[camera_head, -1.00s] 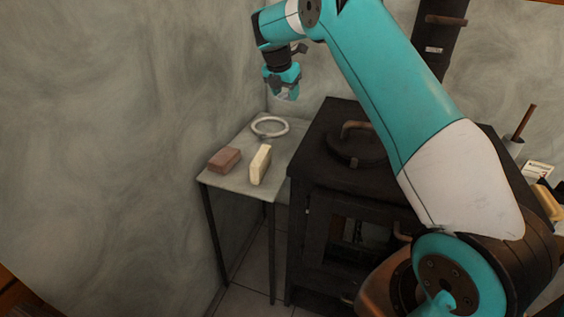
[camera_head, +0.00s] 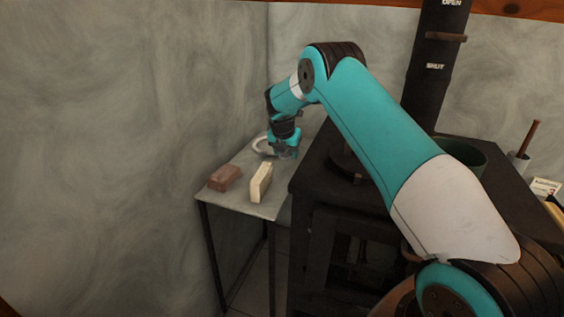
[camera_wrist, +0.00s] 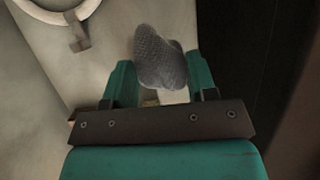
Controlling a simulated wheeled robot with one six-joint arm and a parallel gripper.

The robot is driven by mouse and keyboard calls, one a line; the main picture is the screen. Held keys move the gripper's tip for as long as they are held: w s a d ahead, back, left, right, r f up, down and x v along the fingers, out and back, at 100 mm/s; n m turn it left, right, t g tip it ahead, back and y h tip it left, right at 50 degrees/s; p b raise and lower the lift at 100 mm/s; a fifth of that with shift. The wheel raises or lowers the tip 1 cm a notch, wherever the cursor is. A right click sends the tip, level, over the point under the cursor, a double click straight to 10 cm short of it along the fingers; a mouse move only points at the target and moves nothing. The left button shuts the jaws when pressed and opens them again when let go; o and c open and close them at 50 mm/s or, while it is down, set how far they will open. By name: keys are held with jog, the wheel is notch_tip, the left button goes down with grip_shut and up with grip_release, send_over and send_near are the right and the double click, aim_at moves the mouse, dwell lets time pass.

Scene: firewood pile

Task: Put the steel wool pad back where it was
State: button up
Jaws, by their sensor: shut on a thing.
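My gripper (camera_head: 285,155) is low over the back right part of the small grey side table (camera_head: 236,204), beside the pale ring. In the wrist view, my gripper (camera_wrist: 160,78) is shut on the steel wool pad (camera_wrist: 160,55), a grey, rough-textured lump between the teal fingers. The pad's front end sticks out past the fingertips. In the head view I cannot make out the pad clearly at the fingers. Whether the pad touches the table top is not clear.
A pale ring (camera_head: 259,144) with a short tab lies left of my gripper. A reddish-brown block (camera_head: 224,178) and a cream block (camera_head: 260,183) sit at the table's front. The black stove (camera_head: 318,178) stands close on the right; the wall is on the left.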

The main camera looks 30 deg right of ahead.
aim_at(286, 162)
jog(key=shift+f, duration=2)
jog(key=shift+f, duration=0.1)
jog(key=o, duration=0.9)
jog(key=v, duration=1.3)
jog(key=s+a+r+m+y, duration=0.3)
jog(key=s+a+r+m, duration=0.4)
jog(key=s+a, duration=0.4)
jog(key=s+a+r+m+g+y, duration=0.1)
jog(key=s+a+m, duration=0.3)
jog(key=s, duration=0.6)
jog(key=s+a+r+m+g+y, duration=0.1)
jog(key=s+a, duration=0.4)
jog(key=s, duration=0.5)
jog(key=s+a+r+m+y, duration=0.2)
jog(key=s+a+m, duration=0.3)
jog(key=s, duration=0.6)
jog(key=shift+r+m+g+y+p, duration=0.3)
jog(key=shift+r+m+g+y, duration=0.15)
jog(key=shift+m, duration=0.35)
